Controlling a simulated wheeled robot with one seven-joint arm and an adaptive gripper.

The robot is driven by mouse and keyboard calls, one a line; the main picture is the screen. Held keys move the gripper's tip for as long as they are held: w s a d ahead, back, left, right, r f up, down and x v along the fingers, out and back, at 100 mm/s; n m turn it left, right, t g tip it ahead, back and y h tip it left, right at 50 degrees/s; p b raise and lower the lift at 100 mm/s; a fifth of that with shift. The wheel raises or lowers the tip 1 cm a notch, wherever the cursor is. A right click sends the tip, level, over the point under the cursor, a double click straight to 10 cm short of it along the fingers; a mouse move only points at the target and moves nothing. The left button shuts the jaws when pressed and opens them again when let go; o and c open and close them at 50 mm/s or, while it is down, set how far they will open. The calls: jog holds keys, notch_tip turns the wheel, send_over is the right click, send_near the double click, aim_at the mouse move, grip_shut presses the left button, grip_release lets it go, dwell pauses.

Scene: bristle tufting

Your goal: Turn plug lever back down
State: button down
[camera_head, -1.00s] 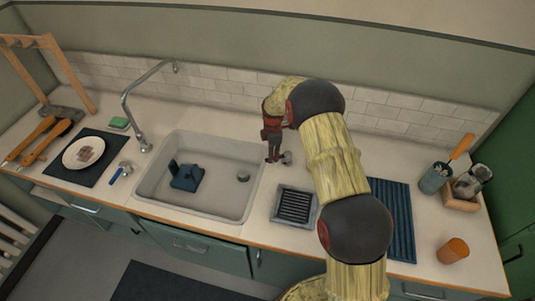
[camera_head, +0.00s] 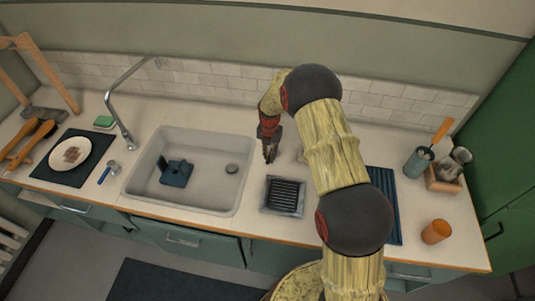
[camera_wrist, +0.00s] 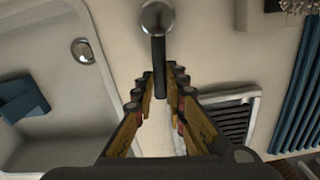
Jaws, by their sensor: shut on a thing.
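The plug lever (camera_wrist: 159,60) is a dark stem with a round metal knob, standing on the counter right of the sink. In the wrist view its dark end lies between my fingertips. My gripper (camera_wrist: 159,92) is shut on it. In the head view my gripper (camera_head: 270,152) points down at the counter behind the dark grille, and the lever is mostly hidden there.
The sink (camera_head: 150,160) holds a dark blue object (camera_head: 176,173). A ribbed grille (camera_head: 284,194) lies just in front of my gripper. A blue ribbed mat (camera_head: 385,180), a utensil cup (camera_head: 418,162) and an orange cup (camera_head: 436,231) stand to the right. A faucet (camera_head: 112,100) rises at the left.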

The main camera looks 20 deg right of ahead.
jog(key=shift+s+d+n, duration=0.25)
jog(key=shift+d+n, duration=0.2)
jog(key=shift+n, duration=0.45)
jog(key=c, duration=1.8)
grip_release()
jog(key=shift+c, duration=0.2)
jog(key=shift+o, duration=0.2)
jog(key=shift+r, duration=0.1)
notch_tip(320, 180, up, 12)
